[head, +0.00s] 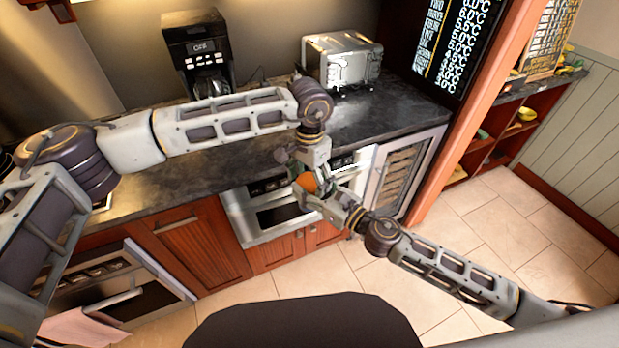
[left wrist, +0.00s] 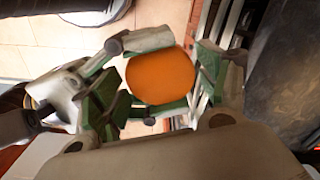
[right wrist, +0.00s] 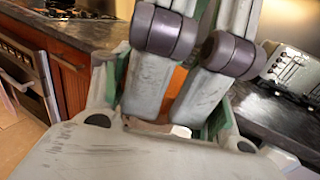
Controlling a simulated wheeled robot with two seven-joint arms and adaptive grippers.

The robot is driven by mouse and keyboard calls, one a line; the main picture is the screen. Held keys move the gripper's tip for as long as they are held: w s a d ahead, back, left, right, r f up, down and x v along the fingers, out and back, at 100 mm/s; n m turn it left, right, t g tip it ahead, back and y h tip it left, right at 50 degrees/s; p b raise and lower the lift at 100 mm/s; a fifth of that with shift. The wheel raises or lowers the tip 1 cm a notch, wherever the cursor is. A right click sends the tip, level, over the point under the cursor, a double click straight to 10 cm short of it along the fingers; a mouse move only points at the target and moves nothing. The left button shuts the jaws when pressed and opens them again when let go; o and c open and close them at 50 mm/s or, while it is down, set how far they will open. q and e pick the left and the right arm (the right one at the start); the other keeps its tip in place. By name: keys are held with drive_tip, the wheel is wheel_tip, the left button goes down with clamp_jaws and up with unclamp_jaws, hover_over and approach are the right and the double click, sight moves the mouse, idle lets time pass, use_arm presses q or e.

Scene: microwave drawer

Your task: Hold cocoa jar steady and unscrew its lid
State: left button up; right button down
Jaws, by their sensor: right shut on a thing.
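The cocoa jar (head: 307,182) shows as a small orange patch between my two grippers in the head view. In the left wrist view its round orange end (left wrist: 160,77) faces the camera; I cannot tell where lid and body meet. My left gripper (left wrist: 163,85) is open, with green-padded fingers on either side of that end. My right gripper (head: 322,193) is shut on the jar from the right in the head view.
The jar is in front of the dark counter (head: 390,112). A coffee maker (head: 205,55) and a toaster (head: 342,62) stand on it. Below are an oven (head: 268,212) and wooden cabinets (head: 195,245). The tiled floor (head: 500,235) at right is clear.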

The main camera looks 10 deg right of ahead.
use_arm(q)
drive_tip(key=c, duration=0.7)
drive_tip(key=o, duration=1)
drive_tip(key=shift+r, duration=0.1)
drive_tip(key=shift+r, duration=2.2)
drive_tip(key=shift+r, duration=1.75)
drive_tip(key=shift+f, duration=0.15)
drive_tip(key=shift+f, duration=3.9)
